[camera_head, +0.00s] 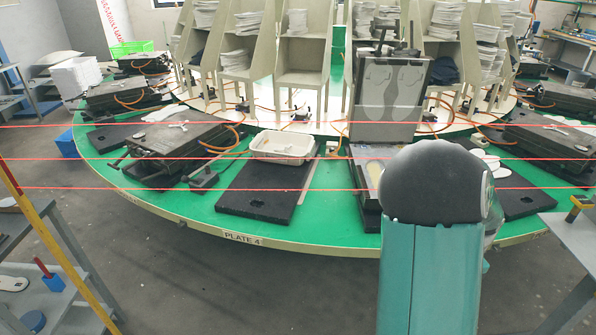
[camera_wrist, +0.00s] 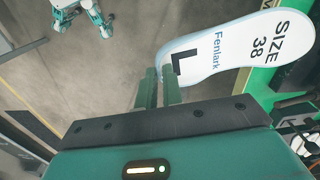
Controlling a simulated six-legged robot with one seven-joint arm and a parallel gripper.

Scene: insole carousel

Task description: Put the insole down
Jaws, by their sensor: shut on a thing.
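In the wrist view a white insole (camera_wrist: 240,48) is printed "SIZE 38", "Fenlark" and a black L. My gripper (camera_wrist: 159,75) is shut on one end of this insole. The insole extends to the upper right, above grey floor and the green carousel edge (camera_wrist: 262,80). In the head view my arm hides my gripper, and I cannot make out the held insole there. Behind the arm, an open mould with a raised grey lid (camera_head: 392,88) stands on the green carousel (camera_head: 330,222); the lid shows insole-shaped outlines. The arm covers much of its lower half.
A black mat (camera_head: 258,205) and a white tray (camera_head: 283,145) lie left of the open mould. A closed black mould (camera_head: 180,137) is farther left. Pale flat pieces (camera_head: 487,160) lie right of my arm. Shelves (camera_head: 303,62) stand behind. Red lines cross the head view.

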